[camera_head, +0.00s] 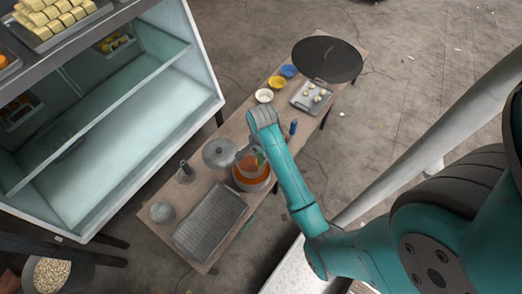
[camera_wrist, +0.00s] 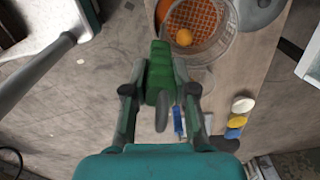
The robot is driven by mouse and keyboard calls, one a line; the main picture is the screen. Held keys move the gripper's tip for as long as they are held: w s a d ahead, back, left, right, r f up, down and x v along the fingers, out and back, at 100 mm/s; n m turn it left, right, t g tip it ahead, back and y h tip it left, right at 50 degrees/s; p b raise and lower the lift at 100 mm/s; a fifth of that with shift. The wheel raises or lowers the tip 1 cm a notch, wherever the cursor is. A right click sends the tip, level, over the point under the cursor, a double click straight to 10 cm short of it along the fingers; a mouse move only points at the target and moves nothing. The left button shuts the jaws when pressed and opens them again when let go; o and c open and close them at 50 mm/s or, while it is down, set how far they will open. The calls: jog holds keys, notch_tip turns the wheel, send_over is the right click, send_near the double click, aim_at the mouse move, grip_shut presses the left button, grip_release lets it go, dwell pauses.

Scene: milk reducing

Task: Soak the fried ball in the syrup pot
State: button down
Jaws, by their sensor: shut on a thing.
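My gripper (camera_wrist: 160,78) is shut on the green handle (camera_wrist: 160,70) of a wire strainer. The strainer's round mesh basket (camera_wrist: 226,40) lies beyond the fingers, and one golden fried ball (camera_wrist: 183,37) rests in it. Orange syrup shows through the mesh. In the head view the syrup pot (camera_head: 252,184) stands on the long table with orange liquid in it. The strainer (camera_head: 249,160) is over or partly in the pot's mouth; its depth relative to the syrup is unclear. My arm covers part of the gripper there, and the ball is not distinguishable.
A grey lid (camera_head: 219,153) lies beside the pot, and a rectangular grated tray (camera_head: 209,220) is in front of it. Several small bowls (camera_head: 264,96), a tray with pale balls (camera_head: 312,96) and a dark round pan (camera_head: 328,59) stand farther back. A glass display case (camera_head: 150,90) stands left.

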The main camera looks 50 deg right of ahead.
jog(key=shift+f, duration=4.8)
dwell(3.2)
